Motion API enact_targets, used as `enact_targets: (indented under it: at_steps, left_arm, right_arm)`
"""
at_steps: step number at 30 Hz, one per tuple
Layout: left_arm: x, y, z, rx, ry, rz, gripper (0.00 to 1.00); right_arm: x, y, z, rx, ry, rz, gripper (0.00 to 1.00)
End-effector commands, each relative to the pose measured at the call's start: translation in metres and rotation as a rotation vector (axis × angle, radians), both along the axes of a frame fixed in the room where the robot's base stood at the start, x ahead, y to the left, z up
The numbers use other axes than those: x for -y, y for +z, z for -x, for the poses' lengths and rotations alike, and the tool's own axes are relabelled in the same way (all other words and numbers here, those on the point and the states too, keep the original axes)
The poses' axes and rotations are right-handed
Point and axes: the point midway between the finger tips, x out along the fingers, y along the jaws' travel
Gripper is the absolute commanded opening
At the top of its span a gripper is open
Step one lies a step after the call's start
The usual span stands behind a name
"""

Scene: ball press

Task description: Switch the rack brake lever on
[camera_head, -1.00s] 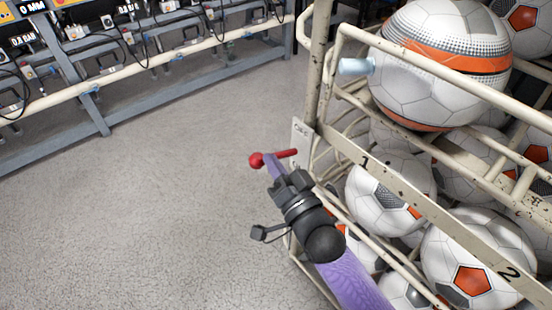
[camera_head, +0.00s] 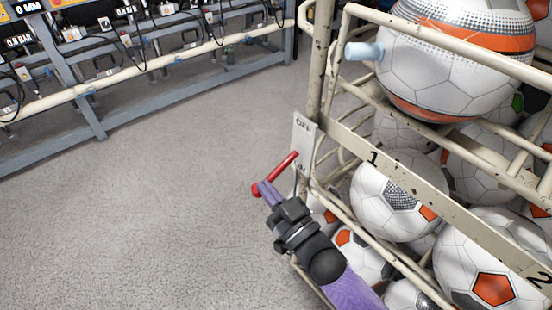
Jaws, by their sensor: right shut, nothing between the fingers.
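The red brake lever (camera_head: 284,172) is on the left end of the cream ball rack (camera_head: 408,172). It slants up to the right, toward a white plate (camera_head: 303,133) that reads "OFF". My right gripper (camera_head: 264,187) reaches up from the bottom with its purple fingers at the lower left end of the lever. The fingers are shut with nothing between them and overlap the lever in the picture; I cannot tell whether they touch it. My left gripper is not in view.
The rack holds several white and orange footballs (camera_head: 398,195), with a large ball (camera_head: 445,60) on top. A light blue peg (camera_head: 364,51) sticks out at its upper left. A grey frame bench (camera_head: 85,90) with gauges stands at the back left. The grey floor between is clear.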

Motion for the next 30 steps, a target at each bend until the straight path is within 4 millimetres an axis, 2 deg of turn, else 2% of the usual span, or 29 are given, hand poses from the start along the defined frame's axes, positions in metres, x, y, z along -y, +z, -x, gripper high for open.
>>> enact_targets:
  at_steps: [3,11,27,30]
  left_arm:
    - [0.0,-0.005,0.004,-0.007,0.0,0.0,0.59]
    - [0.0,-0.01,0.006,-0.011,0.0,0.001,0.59]
    - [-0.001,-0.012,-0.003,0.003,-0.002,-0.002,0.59]
    - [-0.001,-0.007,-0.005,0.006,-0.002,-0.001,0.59]
  right_arm:
    - [0.001,-0.008,-0.001,0.031,0.0,0.045,0.0]
    - [0.003,-0.015,-0.002,0.076,0.0,0.104,0.0]
    - [0.003,-0.016,-0.002,0.085,0.0,0.118,0.0]
    - [0.003,-0.01,-0.002,0.087,0.0,0.118,0.0]
